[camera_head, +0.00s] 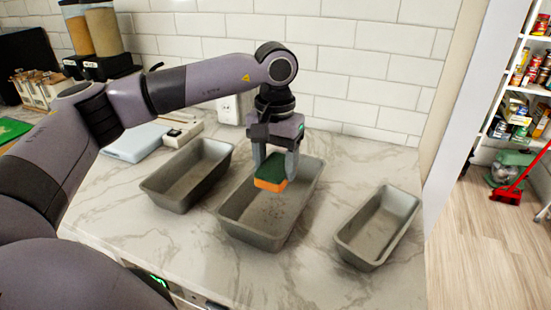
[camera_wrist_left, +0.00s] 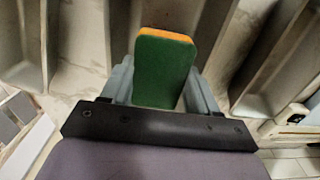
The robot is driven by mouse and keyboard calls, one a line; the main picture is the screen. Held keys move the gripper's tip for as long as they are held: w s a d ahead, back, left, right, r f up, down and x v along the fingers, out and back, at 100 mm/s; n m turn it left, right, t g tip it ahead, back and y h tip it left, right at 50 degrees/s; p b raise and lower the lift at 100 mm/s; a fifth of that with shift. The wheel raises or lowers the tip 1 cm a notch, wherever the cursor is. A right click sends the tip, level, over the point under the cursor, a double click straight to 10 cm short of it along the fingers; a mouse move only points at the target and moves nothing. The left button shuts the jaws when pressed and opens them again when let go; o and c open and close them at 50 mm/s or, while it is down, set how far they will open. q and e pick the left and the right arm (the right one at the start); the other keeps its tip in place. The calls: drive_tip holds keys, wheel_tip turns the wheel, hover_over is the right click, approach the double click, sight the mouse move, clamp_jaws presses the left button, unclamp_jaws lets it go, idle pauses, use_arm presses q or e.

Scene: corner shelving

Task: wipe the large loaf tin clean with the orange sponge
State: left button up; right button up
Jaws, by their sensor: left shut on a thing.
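The orange sponge (camera_head: 270,184) has a green top face and an orange lower side. My left gripper (camera_head: 276,166) is shut on it and holds it over the middle loaf tin. The sponge also shows between the fingers in the left wrist view (camera_wrist_left: 164,68), green face toward the camera. The middle tin (camera_head: 262,238) is grey and looks the largest of the three. Dark specks show on its inner floor. I cannot tell whether the sponge touches the tin. My right gripper is in neither view.
A second grey tin (camera_head: 172,200) stands to the left and a third (camera_head: 362,262) to the right, near the counter's right end. A white scale-like item (camera_head: 138,142) and dispensers (camera_head: 100,38) stand at the back left. Bare marble counter (camera_head: 150,240) lies in front.

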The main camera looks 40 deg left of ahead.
use_arm(q)
drive_tip(key=shift+f+b, duration=2.4)
drive_tip(key=shift+f, duration=1.3)
drive_tip(key=shift+f+b, duration=0.4)
drive_tip(key=shift+f, duration=0.15)
drive_tip(key=shift+w, duration=0.15)
